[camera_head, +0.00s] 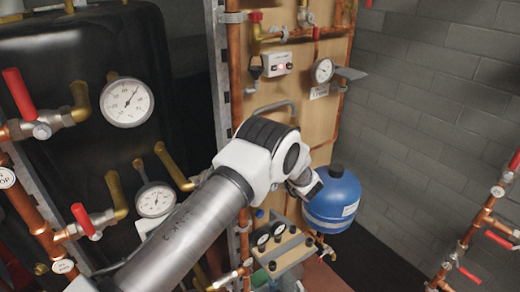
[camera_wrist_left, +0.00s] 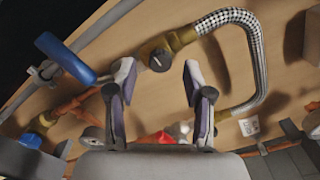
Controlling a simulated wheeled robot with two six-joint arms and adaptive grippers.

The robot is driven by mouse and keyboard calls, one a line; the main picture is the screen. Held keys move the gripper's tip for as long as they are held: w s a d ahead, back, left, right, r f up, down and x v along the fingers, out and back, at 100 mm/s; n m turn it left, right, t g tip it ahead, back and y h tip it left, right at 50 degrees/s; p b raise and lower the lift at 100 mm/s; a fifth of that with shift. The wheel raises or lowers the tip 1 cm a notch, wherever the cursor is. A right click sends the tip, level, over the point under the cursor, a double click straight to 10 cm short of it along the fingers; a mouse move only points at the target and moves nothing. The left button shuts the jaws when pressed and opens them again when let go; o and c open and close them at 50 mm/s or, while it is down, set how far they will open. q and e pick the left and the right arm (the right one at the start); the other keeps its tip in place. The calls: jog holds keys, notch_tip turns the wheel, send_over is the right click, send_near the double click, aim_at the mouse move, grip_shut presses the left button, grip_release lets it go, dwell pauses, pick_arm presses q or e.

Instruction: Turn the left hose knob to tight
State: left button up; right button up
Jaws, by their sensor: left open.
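In the left wrist view, a round dark knob (camera_wrist_left: 161,60) sits on a brass fitting (camera_wrist_left: 180,39) at the end of a braided hose (camera_wrist_left: 247,45). My left gripper (camera_wrist_left: 157,78) is open in that view, with its fingertips on either side of the knob in the picture. I see no contact with the knob, and the gap in depth is hard to judge. In the head view my left arm crosses the middle and hides the knob. A grey curved hose (camera_head: 277,104) shows above the arm's wrist there.
A blue tank (camera_head: 333,205) is close to my left wrist in the head view. A gauge manifold (camera_head: 280,248) is below. A blue handle (camera_wrist_left: 65,58) lies left of the fingers in the wrist view. Copper pipes and red-handled valves (camera_head: 478,262) stand at the right.

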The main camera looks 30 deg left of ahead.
pick_arm(q)
jog(key=v, duration=1)
jog(key=shift+s+d, duration=0.2)
jog(key=shift+f, duration=0.1)
